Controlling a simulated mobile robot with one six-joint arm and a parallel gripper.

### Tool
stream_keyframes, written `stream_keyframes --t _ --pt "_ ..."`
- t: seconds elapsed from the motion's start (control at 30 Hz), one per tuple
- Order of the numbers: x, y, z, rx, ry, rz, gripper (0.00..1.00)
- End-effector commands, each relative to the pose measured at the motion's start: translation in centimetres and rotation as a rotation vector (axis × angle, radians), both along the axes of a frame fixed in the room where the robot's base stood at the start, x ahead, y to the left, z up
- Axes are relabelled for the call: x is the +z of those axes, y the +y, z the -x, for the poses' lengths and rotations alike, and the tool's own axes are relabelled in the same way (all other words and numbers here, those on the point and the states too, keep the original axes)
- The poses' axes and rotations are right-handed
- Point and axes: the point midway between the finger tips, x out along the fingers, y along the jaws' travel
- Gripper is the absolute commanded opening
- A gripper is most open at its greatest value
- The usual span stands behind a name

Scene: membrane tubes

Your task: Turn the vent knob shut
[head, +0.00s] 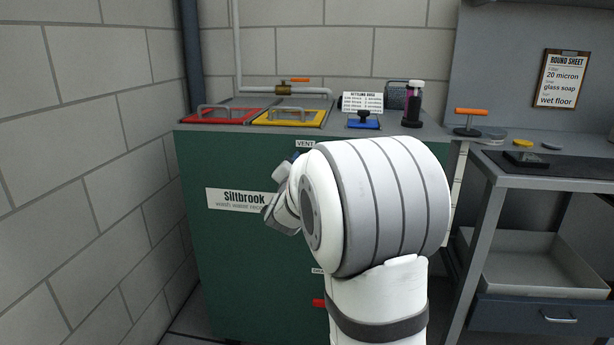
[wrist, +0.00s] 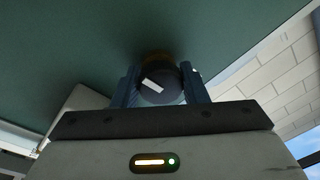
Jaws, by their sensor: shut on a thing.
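The vent knob (wrist: 172,92) is dark and round with a white pointer mark on its face. It sits against the green panel in the wrist view, and its mark slants across the upper left of the face. My gripper (wrist: 160,82) has its two blue fingers closed on the knob, one on each side. In the head view, the VENT label (head: 305,144) shows high on the front of the green cabinet (head: 230,245). My arm hides the knob itself there, along with most of my gripper.
A grey-topped cart (head: 560,172) stands to the right. A block wall (head: 80,150) closes the left side.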

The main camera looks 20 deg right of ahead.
Motion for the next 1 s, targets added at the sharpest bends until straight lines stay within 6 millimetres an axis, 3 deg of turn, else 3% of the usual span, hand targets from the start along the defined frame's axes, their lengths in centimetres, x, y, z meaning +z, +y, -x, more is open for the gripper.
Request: stream_keyframes --t 0.7,0.73,1.0 --pt "0.43 -0.4 0.2 -0.009 -0.051 -0.059 0.17" --pt "0.42 -0.4 0.2 -0.01 -0.05 -0.06 0.42" --pt "0.17 -0.28 0.11 -0.006 -0.044 -0.059 0.61"
